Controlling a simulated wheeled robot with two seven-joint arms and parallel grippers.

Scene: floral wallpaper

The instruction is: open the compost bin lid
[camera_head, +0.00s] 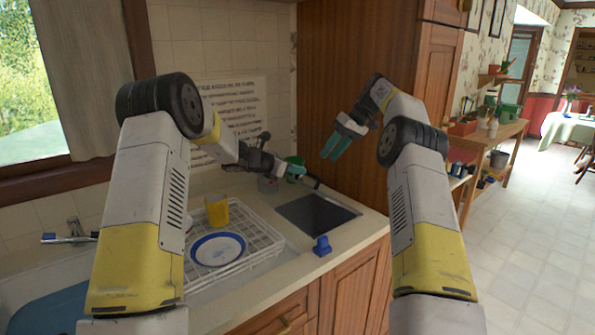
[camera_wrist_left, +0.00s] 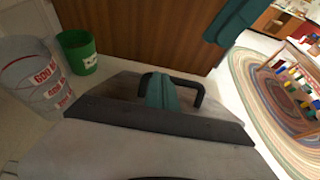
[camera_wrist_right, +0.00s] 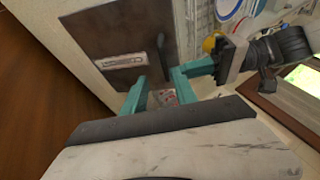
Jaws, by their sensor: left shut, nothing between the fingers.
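The compost bin lid (camera_head: 318,215) is a dark panel set in the counter; it looks flat and closed. It also shows in the right wrist view (camera_wrist_right: 112,45) with a pale label and a black handle (camera_wrist_right: 161,50) near one edge. My left gripper (camera_head: 296,172) is shut and empty at the handle. In the left wrist view its teal fingertips (camera_wrist_left: 161,91) overlap the black handle (camera_wrist_left: 199,90); whether they touch it I cannot tell. My right gripper (camera_head: 336,143) is open and empty, above and behind the lid; it also shows in the right wrist view (camera_wrist_right: 160,92).
A white dish rack (camera_head: 258,238) with a blue-rimmed plate (camera_head: 217,249) and a yellow cup (camera_head: 217,210) stands left of the lid. A blue object (camera_head: 321,246) sits at the front edge.

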